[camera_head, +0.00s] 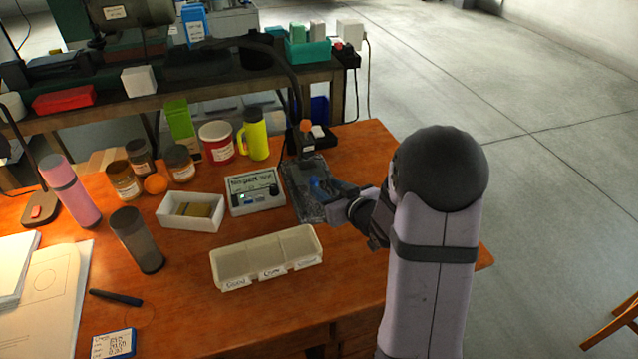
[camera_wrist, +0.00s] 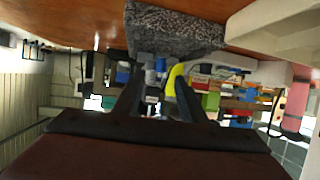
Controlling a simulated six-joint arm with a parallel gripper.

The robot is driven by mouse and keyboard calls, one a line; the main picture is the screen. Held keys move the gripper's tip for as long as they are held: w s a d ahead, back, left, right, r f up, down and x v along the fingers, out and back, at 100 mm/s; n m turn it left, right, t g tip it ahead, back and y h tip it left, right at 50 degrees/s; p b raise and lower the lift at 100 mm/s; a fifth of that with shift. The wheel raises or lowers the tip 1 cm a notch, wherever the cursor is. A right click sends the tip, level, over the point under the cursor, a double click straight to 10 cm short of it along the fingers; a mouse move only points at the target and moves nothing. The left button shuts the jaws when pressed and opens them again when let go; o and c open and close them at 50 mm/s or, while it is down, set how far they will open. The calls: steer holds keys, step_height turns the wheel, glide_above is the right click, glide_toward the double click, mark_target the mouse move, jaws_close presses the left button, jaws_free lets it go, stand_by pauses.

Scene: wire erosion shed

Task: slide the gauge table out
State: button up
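A dark speckled granite slab (camera_head: 303,190) lies on the wooden table beside the white test box; I take it as part of the gauge table. In the wrist view its rough grey edge (camera_wrist: 175,32) shows at the top, the picture being upside down. A small grey and blue part (camera_wrist: 155,72) shows beyond my fingertips, and a blue part (camera_head: 319,186) shows over the slab in the head view. My gripper (camera_head: 332,193) reaches in low from the right at the slab. Its two dark fingers (camera_wrist: 158,90) stand apart, with background visible between them. Contact is not clear.
The white test box (camera_head: 254,192) stands just left of the slab. A three-part tray (camera_head: 266,262) lies in front. A yellow mug (camera_head: 254,134) and red-white tin (camera_head: 217,142) stand behind. A black lamp arm (camera_head: 296,95) arches over. The wood right of the slab is mostly clear.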

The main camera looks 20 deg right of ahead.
mark_target(316, 181)
steer(key=shift+x, duration=2.6)
